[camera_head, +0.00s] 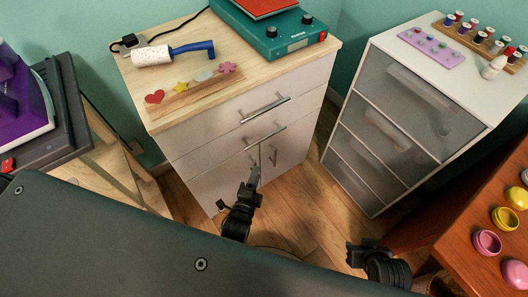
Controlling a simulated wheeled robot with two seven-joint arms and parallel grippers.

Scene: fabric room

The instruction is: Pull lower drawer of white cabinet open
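The white cabinet (203,186) with a light wood top stands ahead of me, left of centre. Its upper drawer has a silver bar handle (265,108). The lower drawer (207,160) has its own bar handle (265,137), and both drawers look closed. Below are doors with upright handles (273,154). My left gripper (251,182) is in front of the cabinet, below the lower drawer handle in the picture, with no clear contact. My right gripper (354,252) hangs over the floor at the lower right, away from the cabinet. The opening of both grippers is unclear.
A grey drawer unit (391,133) stands at the right, with spools on top. A brown table (470,205) with paint pots is at the lower right. A shelf (122,181) with a dark machine is at the left. Wooden floor (310,215) lies clear between.

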